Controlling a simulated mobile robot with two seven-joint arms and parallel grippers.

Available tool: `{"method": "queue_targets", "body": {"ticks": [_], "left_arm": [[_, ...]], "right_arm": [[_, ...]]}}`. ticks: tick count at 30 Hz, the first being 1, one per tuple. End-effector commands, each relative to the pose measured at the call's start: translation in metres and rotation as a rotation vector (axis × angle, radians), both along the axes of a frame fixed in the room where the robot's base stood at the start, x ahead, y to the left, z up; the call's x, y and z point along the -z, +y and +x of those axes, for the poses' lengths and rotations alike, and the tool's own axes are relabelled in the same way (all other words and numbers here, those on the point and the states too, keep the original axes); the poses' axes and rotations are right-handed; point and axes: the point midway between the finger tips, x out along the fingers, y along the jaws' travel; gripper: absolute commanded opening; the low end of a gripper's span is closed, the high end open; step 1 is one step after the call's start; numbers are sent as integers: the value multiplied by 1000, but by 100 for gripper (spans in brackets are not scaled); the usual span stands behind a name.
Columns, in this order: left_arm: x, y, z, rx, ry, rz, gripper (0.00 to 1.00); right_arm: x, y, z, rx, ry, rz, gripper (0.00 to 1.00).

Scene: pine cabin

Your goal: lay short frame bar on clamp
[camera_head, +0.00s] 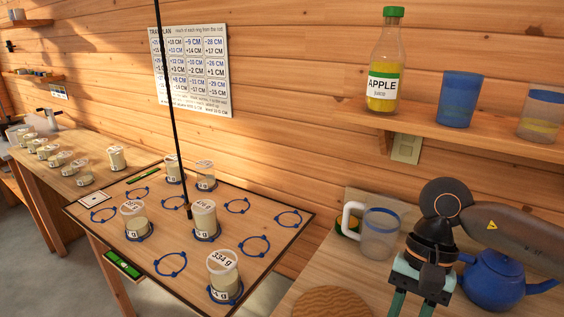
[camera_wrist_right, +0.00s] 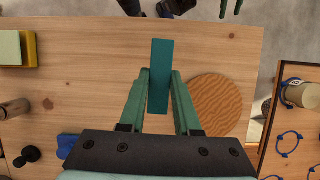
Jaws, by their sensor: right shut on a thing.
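A flat teal bar (camera_wrist_right: 160,75), which looks like the short frame bar, is held between the green fingers of my right gripper (camera_wrist_right: 159,82) in the right wrist view, above the wooden table. The bar's far end sticks out past the fingertips. In the head view my right gripper (camera_head: 412,304) points down at the bottom edge; its fingertips and the bar are cut off. At the top edge of the wrist view, two green fingers of my left gripper (camera_wrist_right: 230,9) stand apart with nothing seen between them. I cannot make out a clamp in either view.
A round wooden board (camera_wrist_right: 215,104) lies right of the bar. A yellow block (camera_wrist_right: 31,48), a brown cylinder (camera_wrist_right: 14,110) and a blue item (camera_wrist_right: 68,146) lie left. A glass mug (camera_head: 379,234) and blue teapot (camera_head: 492,281) stand near my right arm. The wood between is mostly clear.

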Motion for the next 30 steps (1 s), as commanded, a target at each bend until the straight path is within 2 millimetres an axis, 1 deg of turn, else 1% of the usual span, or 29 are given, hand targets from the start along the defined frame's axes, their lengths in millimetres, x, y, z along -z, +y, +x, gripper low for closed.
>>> {"method": "queue_targets", "body": {"ticks": [1,6,9,12,18,30], "left_arm": [[-6,2,-1,-3,3,3,62],[-15,4,-1,-7,-1,5,62],[-20,4,0,-8,-6,3,62],[-23,4,0,-9,-9,2,62],[-23,4,-1,-10,-7,3,62],[-22,5,-2,-11,-3,4,62]], "right_arm": [[-1,-2,3,-80,1,-3,0],[12,-10,11,-336,0,-3,0],[18,-16,14,-452,-1,-1,0],[22,-20,16,-532,-1,-1,0],[27,-22,17,-596,-1,5,0],[27,-23,17,-591,-2,3,0]]}}
